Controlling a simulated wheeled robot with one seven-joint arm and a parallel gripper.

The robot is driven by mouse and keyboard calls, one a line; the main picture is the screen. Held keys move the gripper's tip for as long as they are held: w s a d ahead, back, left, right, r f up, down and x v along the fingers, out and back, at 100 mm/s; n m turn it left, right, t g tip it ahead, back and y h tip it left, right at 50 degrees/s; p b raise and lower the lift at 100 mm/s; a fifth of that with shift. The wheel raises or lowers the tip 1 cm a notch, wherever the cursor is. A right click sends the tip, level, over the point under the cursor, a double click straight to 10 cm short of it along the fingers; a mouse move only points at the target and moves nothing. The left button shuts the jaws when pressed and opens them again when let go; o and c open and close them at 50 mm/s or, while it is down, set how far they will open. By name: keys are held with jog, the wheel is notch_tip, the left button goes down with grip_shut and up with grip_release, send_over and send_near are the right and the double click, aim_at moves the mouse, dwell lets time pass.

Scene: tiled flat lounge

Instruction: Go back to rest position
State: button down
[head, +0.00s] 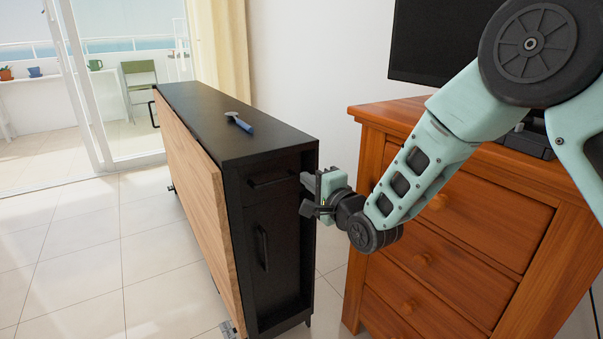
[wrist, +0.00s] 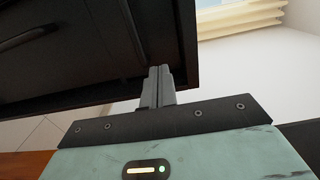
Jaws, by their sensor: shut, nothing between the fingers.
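My gripper (head: 308,195) is at the front right of a narrow black cabinet (head: 262,148), close to its upper drawer. In the wrist view, my gripper (wrist: 160,72) shows its two fingers together with nothing between them. The dark cabinet front (wrist: 95,55) fills the upper left of that view. I cannot tell whether the fingertips touch the cabinet. My pale green arm reaches in from the upper right in the head view.
A blue-handled tool (head: 240,123) lies on the cabinet top. An orange wooden dresser (head: 470,195) stands close beside my arm on the right, with a black screen (head: 435,45) above it. Tiled floor (head: 90,240) is clear on the left, before a glass door (head: 120,80).

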jog(key=s+d+n+g+h, duration=0.3)
jog(key=s+d+n+g, duration=0.25)
jog(key=s, duration=0.75)
jog(key=s+d+n+g+h, duration=0.35)
jog(key=s+n, duration=0.35)
jog(key=s, duration=0.6)
jog(key=s+d+n+g+h, duration=0.3)
jog(key=s+d+n+g, duration=0.3)
jog(key=s, duration=0.7)
notch_tip(320, 180, up, 32)
jog(key=s+p, duration=0.1)
jog(key=p, duration=3.2)
